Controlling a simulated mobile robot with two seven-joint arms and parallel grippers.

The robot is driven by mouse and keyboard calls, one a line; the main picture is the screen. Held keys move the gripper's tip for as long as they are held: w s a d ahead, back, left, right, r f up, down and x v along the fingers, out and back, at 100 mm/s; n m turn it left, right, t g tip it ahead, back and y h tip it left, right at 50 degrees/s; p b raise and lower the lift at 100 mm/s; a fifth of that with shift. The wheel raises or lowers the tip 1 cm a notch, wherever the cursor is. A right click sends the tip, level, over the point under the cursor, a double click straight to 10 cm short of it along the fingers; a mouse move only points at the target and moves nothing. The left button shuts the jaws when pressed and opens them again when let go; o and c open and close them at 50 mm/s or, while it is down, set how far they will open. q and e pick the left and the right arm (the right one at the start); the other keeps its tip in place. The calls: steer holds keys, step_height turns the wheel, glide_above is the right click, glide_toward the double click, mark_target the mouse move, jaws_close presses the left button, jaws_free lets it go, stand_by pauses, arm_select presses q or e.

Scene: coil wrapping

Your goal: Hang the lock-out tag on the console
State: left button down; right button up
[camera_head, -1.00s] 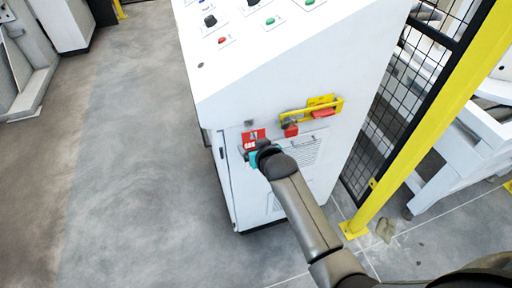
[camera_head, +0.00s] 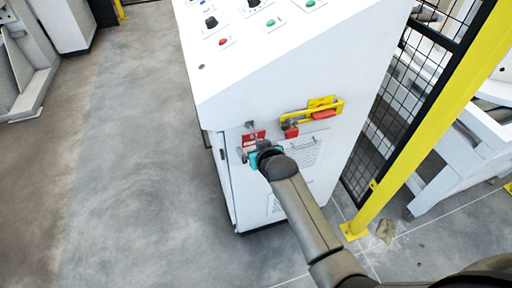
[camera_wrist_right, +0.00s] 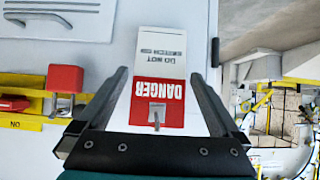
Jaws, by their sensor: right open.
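The lock-out tag (camera_head: 254,137) is a white card with a red DANGER band, against the white side of the console (camera_head: 262,88). In the right wrist view the tag (camera_wrist_right: 158,92) appears upside down. A small grey metal peg with a square plate (camera_wrist_right: 157,114) shows over its red band; I cannot tell if it passes through a hole. In the head view the peg (camera_head: 250,125) shows just above the tag. My right gripper (camera_wrist_right: 158,74) is open, its fingers apart on either side of the tag; its arm hides part of it in the head view (camera_head: 251,154). My left gripper is out of view.
A yellow bar latch (camera_head: 312,112) with red blocks sits right of the tag. Buttons and knobs (camera_head: 211,22) are on the console top. A yellow post (camera_head: 425,125) and black mesh fence stand at the right. The floor (camera_head: 140,170) at left is clear.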

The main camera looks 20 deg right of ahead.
steer(key=shift+s, duration=0.1)
steer(key=p+v, duration=0.4)
steer(key=v, duration=1.1)
steer(key=shift+p, duration=0.35)
steer(key=shift+r, duration=0.1)
steer(key=s+f+n+g+b, duration=0.1)
steer(key=s+f+g, duration=0.35)
steer(key=f, duration=0.85)
steer(key=s+f+g+b, duration=0.1)
steer(key=s+f, duration=0.6)
steer(key=f, duration=0.6)
steer(key=s+d+f+g, duration=0.1)
steer(key=s+f, duration=0.4)
steer(key=s, duration=0.3)
steer(key=s+d+f+g+b, duration=0.1)
steer(key=s+f+g, duration=0.1)
steer(key=s+f, duration=0.3)
steer(key=s+d+f+n+g+b, duration=0.1)
steer(key=s+f, duration=0.4)
steer(key=s, duration=0.6)
steer(key=shift+d+g, duration=0.35)
steer(key=shift+d, duration=0.15)
steer(key=shift+f, duration=0.15)
stand_by(0.3)
